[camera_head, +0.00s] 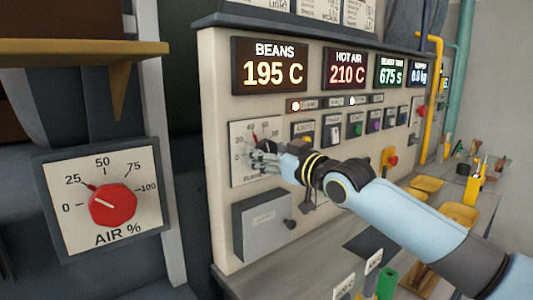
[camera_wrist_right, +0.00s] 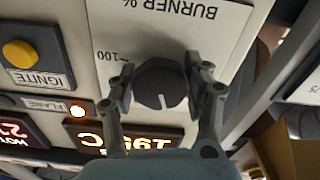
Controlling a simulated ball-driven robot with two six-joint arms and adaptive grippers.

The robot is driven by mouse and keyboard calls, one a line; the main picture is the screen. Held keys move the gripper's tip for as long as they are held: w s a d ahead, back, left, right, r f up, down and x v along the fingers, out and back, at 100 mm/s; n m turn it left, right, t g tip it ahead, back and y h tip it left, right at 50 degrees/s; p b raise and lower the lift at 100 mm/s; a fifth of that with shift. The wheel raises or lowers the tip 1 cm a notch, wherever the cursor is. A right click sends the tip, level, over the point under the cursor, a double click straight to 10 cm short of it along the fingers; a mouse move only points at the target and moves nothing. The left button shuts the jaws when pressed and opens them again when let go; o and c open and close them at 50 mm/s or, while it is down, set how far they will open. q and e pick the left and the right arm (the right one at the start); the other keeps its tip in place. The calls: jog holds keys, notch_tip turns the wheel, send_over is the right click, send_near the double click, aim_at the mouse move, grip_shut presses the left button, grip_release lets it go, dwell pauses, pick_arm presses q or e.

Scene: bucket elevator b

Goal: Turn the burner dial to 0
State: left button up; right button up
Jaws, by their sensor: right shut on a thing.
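The burner dial's white plate (camera_head: 238,171) is on the machine's front panel, with 0, 20, 40 and 60 readable at its left and top. My right gripper (camera_head: 268,158) is in front of it and covers the knob. In the right wrist view, which is upside down, the dark grey burner knob (camera_wrist_right: 160,86) sits between the two fingers of my right gripper (camera_wrist_right: 160,90), shut on it. The knob's white line points down in that picture, away from the BURNER % label and well off the 100 mark. My left gripper is not in view.
A red AIR % dial (camera_head: 113,205) is on a separate panel at the left, near 25. A grey box (camera_head: 263,222) sits below the burner dial. Displays (camera_head: 270,67) and buttons are above and to the right. Yellow trays (camera_head: 427,184) lie on the bench at right.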

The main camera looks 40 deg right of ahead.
jog(key=n+b, duration=0.2)
jog(key=n, duration=0.1)
jog(key=shift+f+n+b, duration=0.1)
jog(key=shift+n+b, duration=0.3)
jog(key=n+b, duration=0.2)
jog(key=n, duration=0.1)
jog(key=shift+n, duration=0.3)
jog(key=n+b, duration=0.2)
jog(key=n, duration=0.2)
jog(key=shift+d, duration=0.1)
jog(key=shift+n+b, duration=0.65)
jog(key=shift+n, duration=1.45)
jog(key=o, duration=1.2)
jog(key=shift+r, duration=0.2)
jog(key=shift+s+n, duration=0.1)
jog(key=shift+n, duration=0.2)
